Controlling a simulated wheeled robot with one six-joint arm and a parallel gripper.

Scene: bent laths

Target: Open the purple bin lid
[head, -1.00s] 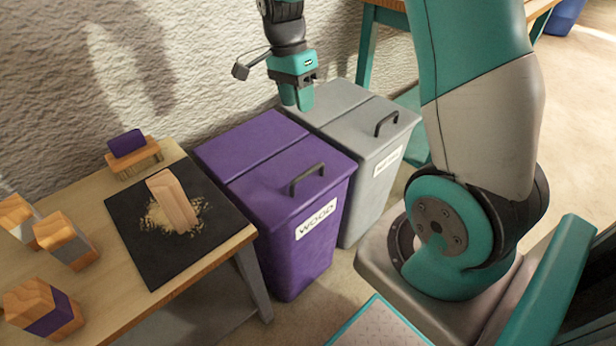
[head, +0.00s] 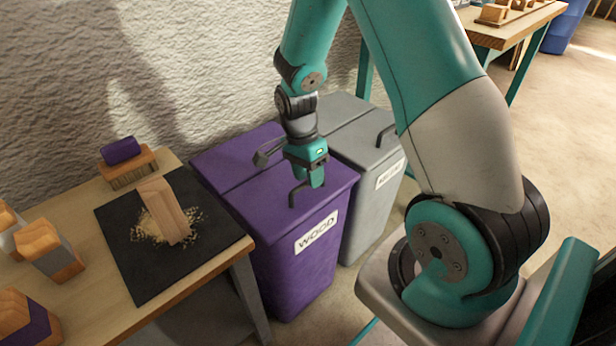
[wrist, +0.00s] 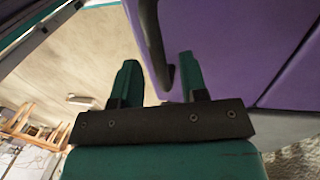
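The purple bin (head: 290,262) stands beside the work table and carries a white "WOOD" label. Its purple lid (head: 255,200) lies flat and closed, with a dark bar handle (head: 292,197) near the front edge. My gripper (head: 316,182) is low over the front of the lid and hides part of the handle. In the wrist view the two teal fingers of my gripper (wrist: 156,78) are spread apart. The dark handle (wrist: 150,40) shows between them, nearer the right finger, with the purple lid (wrist: 225,50) behind. I cannot tell whether a finger touches the handle.
A grey bin (head: 370,165) with its own handle stands close on the right. A wooden table (head: 205,275) on the left holds a black mat (head: 150,270), a wood block (head: 165,212) in sawdust, a brush (head: 125,160) and several blocks. The textured wall is close behind.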

